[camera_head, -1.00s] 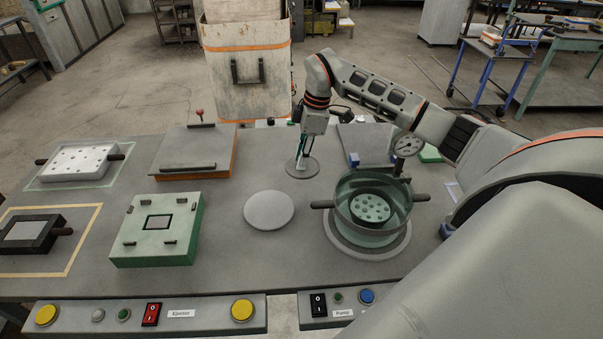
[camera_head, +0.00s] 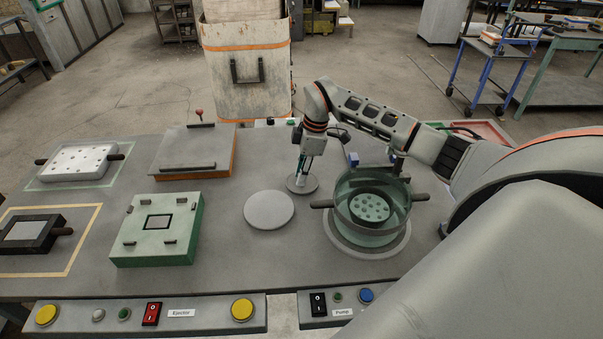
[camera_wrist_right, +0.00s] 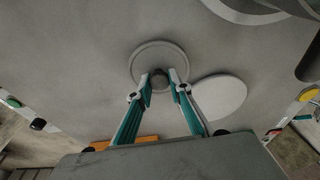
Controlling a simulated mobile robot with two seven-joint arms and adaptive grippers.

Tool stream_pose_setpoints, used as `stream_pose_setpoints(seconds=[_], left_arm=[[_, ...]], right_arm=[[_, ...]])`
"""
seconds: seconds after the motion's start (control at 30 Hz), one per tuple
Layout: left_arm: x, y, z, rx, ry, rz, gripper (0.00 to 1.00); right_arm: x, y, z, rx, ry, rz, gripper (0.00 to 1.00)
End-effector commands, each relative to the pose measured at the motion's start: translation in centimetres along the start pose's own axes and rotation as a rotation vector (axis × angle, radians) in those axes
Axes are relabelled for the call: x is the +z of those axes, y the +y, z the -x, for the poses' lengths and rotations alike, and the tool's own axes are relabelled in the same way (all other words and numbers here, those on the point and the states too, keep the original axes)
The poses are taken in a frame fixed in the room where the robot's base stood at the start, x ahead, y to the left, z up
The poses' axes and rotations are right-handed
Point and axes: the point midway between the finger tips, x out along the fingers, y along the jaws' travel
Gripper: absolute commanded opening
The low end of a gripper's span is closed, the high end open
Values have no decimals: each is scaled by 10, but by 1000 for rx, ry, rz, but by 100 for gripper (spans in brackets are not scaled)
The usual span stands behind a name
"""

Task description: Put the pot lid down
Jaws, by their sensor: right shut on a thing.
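My right gripper (camera_head: 301,176) is shut on the knob of the pot lid (camera_head: 311,188), a flat grey disc. In the right wrist view the fingertips (camera_wrist_right: 160,78) close around the dark knob, with the lid (camera_wrist_right: 160,47) beyond them. The lid is level, low over the table; I cannot tell whether it touches. A plain pale round plate (camera_head: 268,211) lies to its left and nearer. The uncovered pot (camera_head: 350,230), greenish with two dark handles, stands to the right on a round base. My left gripper is not in view.
A green box fixture (camera_head: 160,250) and an orange-sided plate (camera_head: 190,150) stand to the left on the grey table (camera_head: 240,265). Button panels (camera_head: 210,314) line the front edge. My right arm spans above the area behind the pot.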

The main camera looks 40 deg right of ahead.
Motion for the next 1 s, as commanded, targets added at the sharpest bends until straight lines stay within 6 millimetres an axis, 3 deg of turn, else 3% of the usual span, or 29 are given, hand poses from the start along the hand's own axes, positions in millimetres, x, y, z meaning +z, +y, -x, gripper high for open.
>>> stream_pose_setpoints(seconds=[0.17, 0.2, 0.27, 0.67, 1.0], left_arm=[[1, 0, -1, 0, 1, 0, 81], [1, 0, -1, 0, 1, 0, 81], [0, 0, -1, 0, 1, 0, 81], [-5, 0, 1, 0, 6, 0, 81], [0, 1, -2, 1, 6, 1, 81]], right_arm=[[1, 0, -6, -1, -1, 0, 0], [1, 0, -6, -1, -1, 0, 24], [1, 0, -6, -1, -1, 0, 36], [-1, 0, 5, 0, 1, 0, 36], [0, 1, 70, 4, 0, 0, 36]])
